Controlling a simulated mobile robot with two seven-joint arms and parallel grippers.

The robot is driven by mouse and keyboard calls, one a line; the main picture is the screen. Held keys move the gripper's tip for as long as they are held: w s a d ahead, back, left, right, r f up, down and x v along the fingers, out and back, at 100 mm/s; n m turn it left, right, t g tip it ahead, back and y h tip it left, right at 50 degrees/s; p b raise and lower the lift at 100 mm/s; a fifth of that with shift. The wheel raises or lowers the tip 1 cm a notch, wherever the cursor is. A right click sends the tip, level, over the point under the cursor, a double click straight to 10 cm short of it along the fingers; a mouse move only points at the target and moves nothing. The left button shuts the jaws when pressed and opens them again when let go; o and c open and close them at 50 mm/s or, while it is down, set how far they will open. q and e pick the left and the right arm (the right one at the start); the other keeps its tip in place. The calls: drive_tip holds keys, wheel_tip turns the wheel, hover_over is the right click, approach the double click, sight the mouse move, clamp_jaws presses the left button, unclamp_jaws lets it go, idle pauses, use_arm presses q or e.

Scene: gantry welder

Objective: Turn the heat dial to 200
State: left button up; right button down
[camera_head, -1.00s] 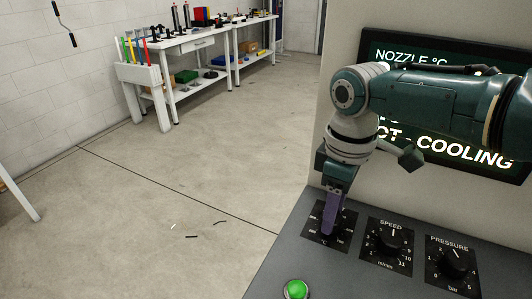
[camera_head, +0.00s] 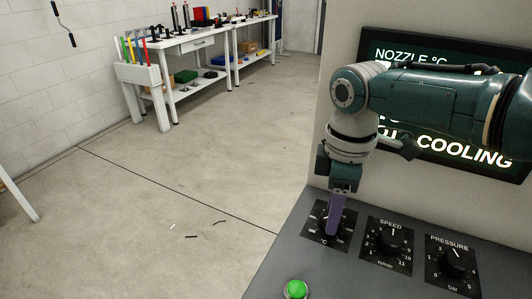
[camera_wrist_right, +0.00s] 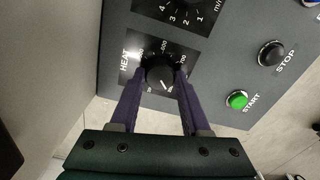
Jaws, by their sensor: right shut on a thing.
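The heat dial (camera_wrist_right: 160,73) is a black knob on a black plate marked HEAT, seen in the right wrist view. Its white pointer line shows, but the figure it points at is too small to read. In the head view the heat dial's plate (camera_head: 312,228) is at the left of the panel, with the knob mostly hidden. My right gripper (camera_wrist_right: 157,88) has its purple fingers on both sides of the knob and is shut on it. In the head view the right gripper (camera_head: 334,226) reaches down to the dial. My left gripper is not in view.
The speed dial (camera_head: 391,241) and pressure dial (camera_head: 454,263) sit right of the heat dial. A green START button (camera_head: 295,289) is near the panel's front edge, with a black STOP button (camera_wrist_right: 271,54) beside it. A display (camera_head: 400,52) reading "NOZZLE °C" and "COOLING" stands behind my arm.

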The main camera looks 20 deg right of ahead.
drive_tip(key=shift+c, duration=1.8)
unclamp_jaws()
drive_tip(key=shift+r, duration=0.35)
wheel_tip(320, 180, up, 9)
drive_tip(key=p, duration=0.2)
drive_tip(key=shift+r, duration=0.15)
